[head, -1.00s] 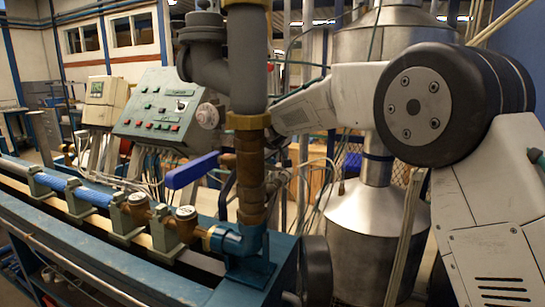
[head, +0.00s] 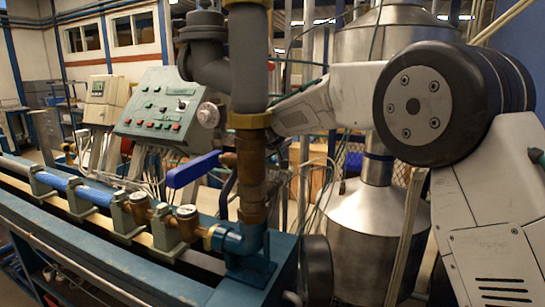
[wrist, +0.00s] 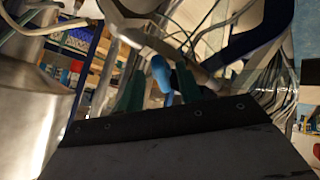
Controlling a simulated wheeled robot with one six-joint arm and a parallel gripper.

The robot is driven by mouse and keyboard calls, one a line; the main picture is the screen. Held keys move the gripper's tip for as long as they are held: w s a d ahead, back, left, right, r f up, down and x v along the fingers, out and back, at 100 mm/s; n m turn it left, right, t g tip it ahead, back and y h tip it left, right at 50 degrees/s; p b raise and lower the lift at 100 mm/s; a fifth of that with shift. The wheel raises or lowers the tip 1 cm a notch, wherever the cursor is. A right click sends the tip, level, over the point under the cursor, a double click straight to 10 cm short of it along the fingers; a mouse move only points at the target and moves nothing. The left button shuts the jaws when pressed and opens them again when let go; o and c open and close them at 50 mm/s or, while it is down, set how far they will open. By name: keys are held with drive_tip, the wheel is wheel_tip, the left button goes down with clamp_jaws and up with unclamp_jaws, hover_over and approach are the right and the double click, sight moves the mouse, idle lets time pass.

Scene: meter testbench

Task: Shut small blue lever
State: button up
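In the wrist view a small blue lever (wrist: 161,78) shows its rounded blue end between the two dark green fingers of my gripper (wrist: 158,88). The fingers stand apart, with a gap showing at the left finger. A dark part lies close to the lever's right side, and I cannot tell whether the right finger touches it. In the head view my forearm runs behind the vertical pipe (head: 249,70), which hides my gripper and the small lever.
A larger blue lever (head: 192,170) sticks out left from the brass part of the pipe. It looms at the upper right of the wrist view (wrist: 250,38). A control panel (head: 160,108), hanging cables and a steel tank (head: 375,235) crowd the space.

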drive_tip(key=n, duration=0.2)
drive_tip(key=n+g+y, duration=0.1)
drive_tip(key=shift+w+d+r+n, duration=0.1)
drive_tip(key=shift+w+d+n, duration=0.1)
drive_tip(key=shift+n, duration=0.2)
drive_tip(key=n, duration=0.2)
drive_tip(key=n+g+y, duration=0.1)
drive_tip(key=n, duration=0.1)
drive_tip(key=shift+w+d+r, duration=0.1)
drive_tip(key=shift+w+r, duration=0.05)
drive_tip(key=v, duration=0.9)
drive_tip(key=s+d+r+m+g+h, duration=0.1)
drive_tip(key=s+d+m, duration=0.5)
drive_tip(key=s+d, duration=1.1)
drive_tip(key=shift+s+d+r+m+g+h, duration=0.35)
drive_tip(key=shift+s+g, duration=0.45)
drive_tip(key=shift+s, duration=0.55)
drive_tip(key=shift+f, duration=0.1)
